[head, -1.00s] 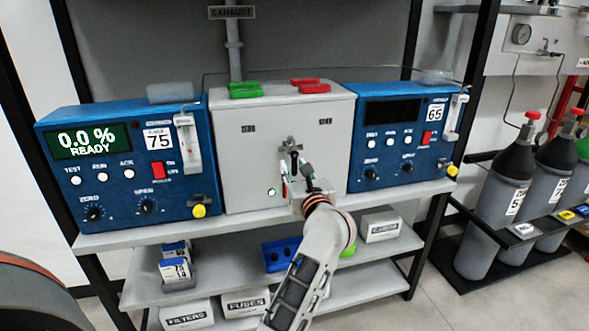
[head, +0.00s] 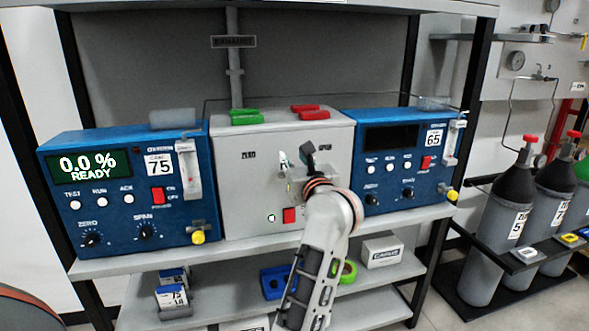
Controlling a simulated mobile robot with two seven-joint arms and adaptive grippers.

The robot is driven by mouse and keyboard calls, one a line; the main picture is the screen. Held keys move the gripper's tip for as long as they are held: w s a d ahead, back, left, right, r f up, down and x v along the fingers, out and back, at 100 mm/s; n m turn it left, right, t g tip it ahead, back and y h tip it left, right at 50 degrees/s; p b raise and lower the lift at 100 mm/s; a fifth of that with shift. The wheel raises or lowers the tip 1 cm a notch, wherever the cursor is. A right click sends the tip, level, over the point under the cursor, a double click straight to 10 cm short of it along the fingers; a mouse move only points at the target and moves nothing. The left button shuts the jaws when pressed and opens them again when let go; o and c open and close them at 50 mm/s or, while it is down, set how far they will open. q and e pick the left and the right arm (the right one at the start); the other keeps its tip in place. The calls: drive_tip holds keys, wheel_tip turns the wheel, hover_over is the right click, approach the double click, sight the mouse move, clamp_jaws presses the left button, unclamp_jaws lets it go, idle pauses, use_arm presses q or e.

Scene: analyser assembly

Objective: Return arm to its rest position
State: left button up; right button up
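My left arm (head: 318,258) rises from the bottom centre of the head view, bent at an orange-banded wrist joint. Its gripper (head: 296,157) is in front of the upper middle of the grey box (head: 235,180). A dark finger part and a pale part show there, but the wrist hides much of the gripper. I cannot tell whether it is open or shut, or whether it touches the box. The metal fitting on the box front is mostly hidden behind the gripper. My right gripper is not in view.
Blue analysers stand left (head: 110,215) and right (head: 400,190) of the box; the left display reads 0.0 % READY. Green (head: 246,117) and red (head: 310,112) pieces lie on the box. A lower shelf (head: 225,285) holds small boxes. Gas cylinders (head: 490,240) stand at right.

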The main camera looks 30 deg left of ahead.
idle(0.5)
